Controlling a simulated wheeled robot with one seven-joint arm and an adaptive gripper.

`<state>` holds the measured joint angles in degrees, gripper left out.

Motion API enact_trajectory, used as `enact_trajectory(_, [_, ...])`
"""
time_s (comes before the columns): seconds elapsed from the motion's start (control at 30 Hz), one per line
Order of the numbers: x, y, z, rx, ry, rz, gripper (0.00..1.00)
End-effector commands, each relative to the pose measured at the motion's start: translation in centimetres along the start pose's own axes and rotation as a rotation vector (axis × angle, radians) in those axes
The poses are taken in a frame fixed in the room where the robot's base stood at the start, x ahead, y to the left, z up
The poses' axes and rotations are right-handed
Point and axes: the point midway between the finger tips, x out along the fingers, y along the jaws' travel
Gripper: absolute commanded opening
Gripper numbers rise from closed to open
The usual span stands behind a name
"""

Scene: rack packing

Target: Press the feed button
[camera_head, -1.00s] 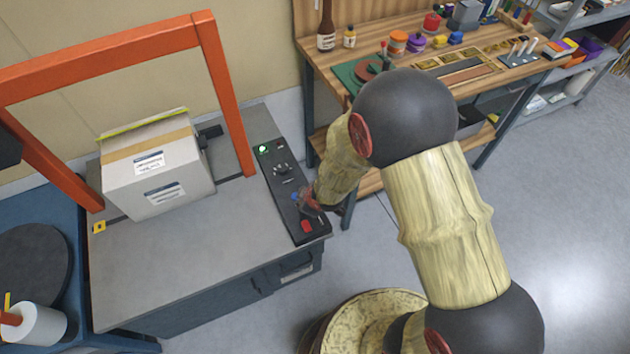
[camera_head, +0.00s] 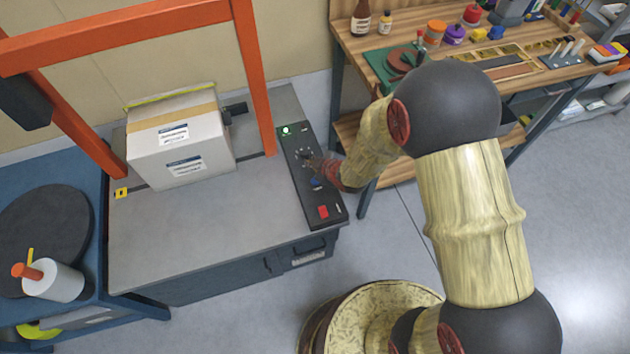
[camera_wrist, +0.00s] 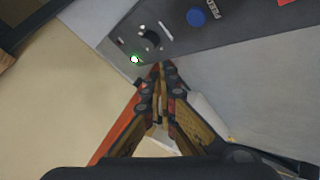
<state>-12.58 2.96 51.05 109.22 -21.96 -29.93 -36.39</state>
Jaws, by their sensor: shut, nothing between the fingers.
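The feed button is a round blue button (camera_head: 316,182) on the black control panel (camera_head: 335,219) at the right side of the grey machine. In the wrist view the blue button (camera_wrist: 197,17) has a FEED label beside it, near the top edge. My gripper (camera_head: 309,159) is shut and empty. It is over the panel, farther back than the blue button and near the selector knob. In the wrist view the fingertips (camera_wrist: 160,68) are below and left of the blue button, apart from it. Their height above the panel is hard to tell.
A red button (camera_head: 323,211) is at the panel's near end, and a lit green lamp (camera_head: 286,130) at its far end. An orange frame (camera_head: 253,80) stands over the machine, with a taped carton (camera_head: 182,160) inside. A wooden workbench (camera_head: 400,50) stands behind my arm.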

Motion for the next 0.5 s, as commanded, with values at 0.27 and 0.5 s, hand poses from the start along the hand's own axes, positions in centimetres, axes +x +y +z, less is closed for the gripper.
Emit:
enact_trajectory(0.27, [2.3,-1.7,1.7,0.001,0.000,-0.001,0.00])
enact_trajectory(0.5, [4.6,-3.4,3.4,0.002,-0.001,-0.001,0.00])
